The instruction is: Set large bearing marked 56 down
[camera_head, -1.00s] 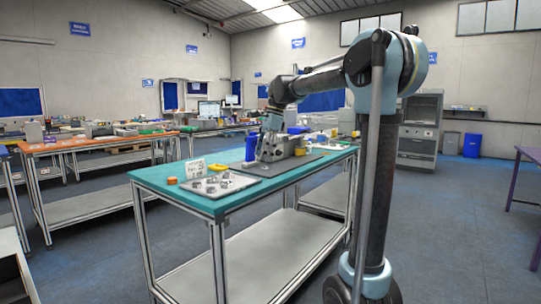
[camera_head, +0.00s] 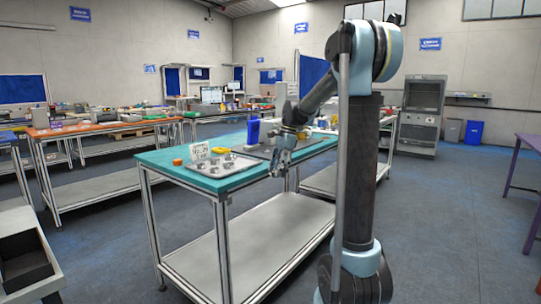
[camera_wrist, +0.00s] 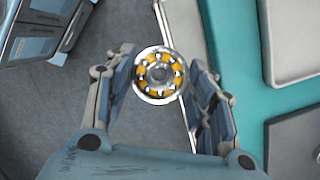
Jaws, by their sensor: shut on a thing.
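A large ring bearing (camera_wrist: 158,93) with a silver outer ring and yellow-orange cage shows in the wrist view. My gripper (camera_wrist: 158,80) is shut on it, with one finger on each side. Any marking on the bearing is too small to read. In the head view my gripper (camera_head: 281,168) is at the front edge of the teal-topped table (camera_head: 208,183), and the bearing is too small to make out there. In the wrist view the bearing is over the floor beside the table edge.
A light tray (camera_head: 222,173) with several small metal parts lies on the table's left part. A white sign (camera_head: 199,151), an orange block (camera_head: 178,162) and a blue bin (camera_head: 254,132) stand near it. A grey mat (camera_head: 262,151) lies behind my gripper. Open floor lies in front.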

